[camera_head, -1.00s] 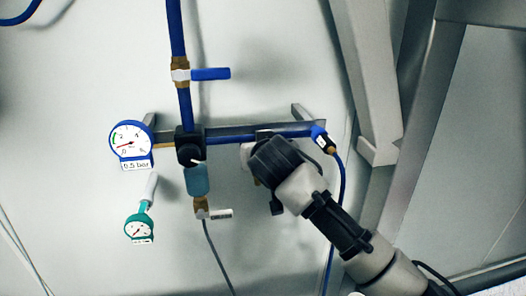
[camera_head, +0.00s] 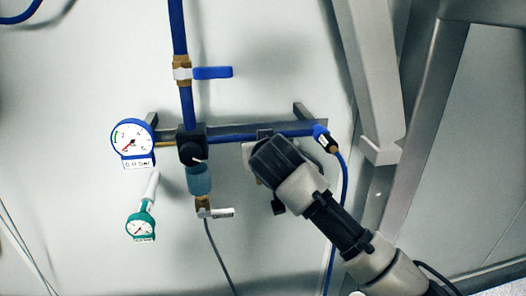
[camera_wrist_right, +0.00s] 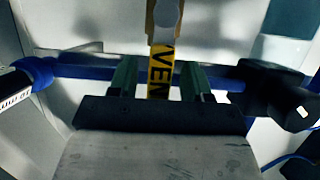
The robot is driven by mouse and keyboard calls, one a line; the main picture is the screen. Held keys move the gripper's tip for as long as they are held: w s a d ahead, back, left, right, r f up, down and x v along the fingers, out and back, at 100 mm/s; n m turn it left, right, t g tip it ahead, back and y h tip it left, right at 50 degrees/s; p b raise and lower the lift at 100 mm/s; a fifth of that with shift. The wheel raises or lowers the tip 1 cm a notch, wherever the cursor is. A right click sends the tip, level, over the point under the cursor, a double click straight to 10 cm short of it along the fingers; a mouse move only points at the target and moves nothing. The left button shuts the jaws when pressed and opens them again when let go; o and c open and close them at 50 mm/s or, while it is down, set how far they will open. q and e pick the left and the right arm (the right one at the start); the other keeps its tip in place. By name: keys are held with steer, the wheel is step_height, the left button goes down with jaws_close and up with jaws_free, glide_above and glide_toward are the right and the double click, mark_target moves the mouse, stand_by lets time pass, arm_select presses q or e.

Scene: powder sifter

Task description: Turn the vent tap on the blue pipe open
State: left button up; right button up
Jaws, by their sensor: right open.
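The vent tap's yellow handle (camera_wrist_right: 161,72), with black letters reading "VEN", shows in the right wrist view. It runs straight down the picture, across the horizontal blue pipe (camera_wrist_right: 90,72), from a metal fitting (camera_wrist_right: 165,20) at the top. My right gripper (camera_wrist_right: 158,80) is open, with one green finger on each side of the handle and a visible gap at each side. The handle's lower end is hidden behind the gripper body. In the head view my right gripper (camera_head: 262,160) covers the tap on the blue pipe (camera_head: 230,135). My left gripper is not in view.
A blue-rimmed gauge (camera_head: 132,137) and a black regulator (camera_head: 191,147) sit left of my gripper. Above, a blue lever (camera_head: 212,73) stands crosswise to the vertical pipe. A blue hose (camera_head: 341,190) hangs close to the right. A grey frame post (camera_head: 372,80) rises further right.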

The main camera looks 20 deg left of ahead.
steer(key=b+v, duration=0.5)
steer(key=v, duration=0.5)
steer(key=shift+s+d, duration=0.2)
steer(key=shift+s, duration=0.05)
steer(key=shift+r, duration=0.1)
